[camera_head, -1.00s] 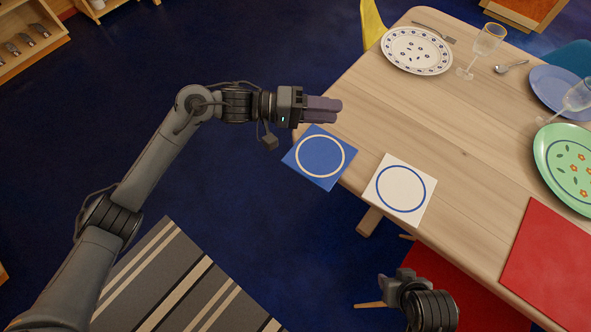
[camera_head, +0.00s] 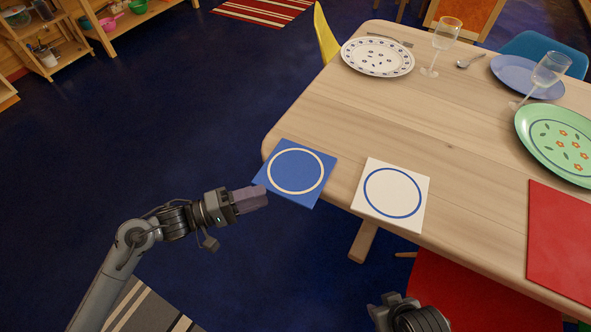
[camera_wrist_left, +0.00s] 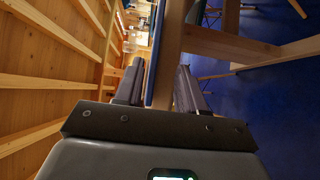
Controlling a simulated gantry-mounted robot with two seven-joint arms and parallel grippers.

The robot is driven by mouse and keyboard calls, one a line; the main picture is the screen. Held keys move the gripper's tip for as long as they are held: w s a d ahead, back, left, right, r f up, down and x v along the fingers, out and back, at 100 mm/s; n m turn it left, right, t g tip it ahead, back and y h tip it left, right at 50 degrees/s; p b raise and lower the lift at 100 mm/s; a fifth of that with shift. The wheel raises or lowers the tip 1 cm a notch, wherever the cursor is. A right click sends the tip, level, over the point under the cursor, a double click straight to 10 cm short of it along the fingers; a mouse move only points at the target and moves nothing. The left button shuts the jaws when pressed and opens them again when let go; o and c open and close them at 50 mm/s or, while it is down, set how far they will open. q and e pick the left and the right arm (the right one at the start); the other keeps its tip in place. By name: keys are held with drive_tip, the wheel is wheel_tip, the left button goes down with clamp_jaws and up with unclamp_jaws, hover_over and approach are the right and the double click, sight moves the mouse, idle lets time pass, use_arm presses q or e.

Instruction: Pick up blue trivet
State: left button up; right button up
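The blue trivet (camera_head: 296,171), a flat square with a cream ring, lies at the table's near left corner. Its left part sticks out past the edge. My left gripper (camera_head: 262,195) is at its left side. In the left wrist view the fingers (camera_wrist_left: 160,88) are apart, with a thin edge-on strip (camera_wrist_left: 160,62) running between them, apparently the trivet. I see no clear contact between fingers and strip. My right gripper (camera_head: 380,308) is low at the bottom, away from the trivet; its fingers are not clear.
A white trivet (camera_head: 394,194) with a blue ring lies to the right of the blue one. The wooden table (camera_head: 440,130) also holds plates, glasses and a red mat (camera_head: 562,240). A red chair (camera_head: 450,290) stands at the near side. Bare table lies behind the trivets.

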sight(279, 189)
use_arm(q)
drive_tip(key=shift+r+x, duration=0.2)
drive_tip(key=shift+x, duration=1.35)
drive_tip(key=shift+r+x, duration=0.2)
drive_tip(key=shift+x, duration=1.3)
drive_tip(key=shift+s, duration=0.2)
drive_tip(key=shift+c, duration=0.3)
clamp_jaws()
drive_tip(key=shift+r, duration=0.1)
